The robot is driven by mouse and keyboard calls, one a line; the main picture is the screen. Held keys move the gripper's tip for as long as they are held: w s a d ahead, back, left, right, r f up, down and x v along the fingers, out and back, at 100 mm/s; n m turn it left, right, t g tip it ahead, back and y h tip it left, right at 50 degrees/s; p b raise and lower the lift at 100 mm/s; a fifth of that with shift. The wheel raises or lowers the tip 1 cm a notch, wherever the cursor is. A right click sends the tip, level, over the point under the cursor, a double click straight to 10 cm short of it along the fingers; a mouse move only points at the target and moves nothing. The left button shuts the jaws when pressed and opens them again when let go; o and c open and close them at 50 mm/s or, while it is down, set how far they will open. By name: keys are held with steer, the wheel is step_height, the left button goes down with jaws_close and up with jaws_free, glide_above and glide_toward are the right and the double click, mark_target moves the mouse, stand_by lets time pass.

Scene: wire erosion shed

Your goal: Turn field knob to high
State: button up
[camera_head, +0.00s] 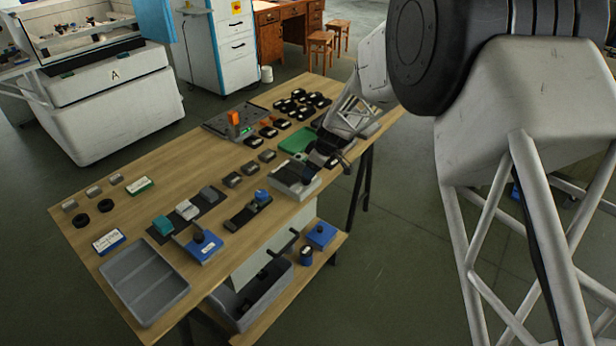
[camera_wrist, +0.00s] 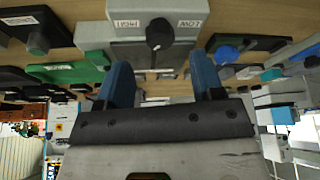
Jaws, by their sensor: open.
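The field knob (camera_wrist: 160,33) is black and stands on a light grey box (camera_wrist: 96,38) in the wrist view, which shows the scene upside down. An inverted HIGH label (camera_wrist: 127,23) is left of the knob and an inverted LOW label (camera_wrist: 189,23) is right of it. In the head view, the grey box (camera_head: 291,183) is at the bench's right edge, with my gripper (camera_head: 328,156) close by; the knob is hard to make out there.
The wooden bench (camera_head: 85,215) carries several small dark blocks. A green piece (camera_head: 297,139) lies close beyond the grey box. A blue-based knob unit (camera_head: 207,250) and an empty grey tray (camera_head: 145,280) are nearer. A lower shelf (camera_head: 325,262) juts out under the bench's right side.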

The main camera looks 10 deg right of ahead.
mark_target(306, 181)
steer(key=shift+x, duration=2.5)
steer(key=shift+c, duration=0.2)
steer(key=c, duration=0.9)
steer(key=shift+s+m, duration=0.1)
steer(key=shift+m, duration=0.3)
steer(key=shift+m+t+h, duration=0.35)
steer(key=shift+m+h, duration=0.1)
steer(key=shift+m, duration=0.75)
steer(key=shift+m+t+h, duration=0.35)
steer(key=shift+m+h, duration=0.1)
steer(key=shift+m, duration=0.75)
steer(key=shift+s, duration=0.1)
steer(key=o, duration=0.9)
steer(key=shift+o, duration=0.2)
steer(key=shift+r, duration=0.15)
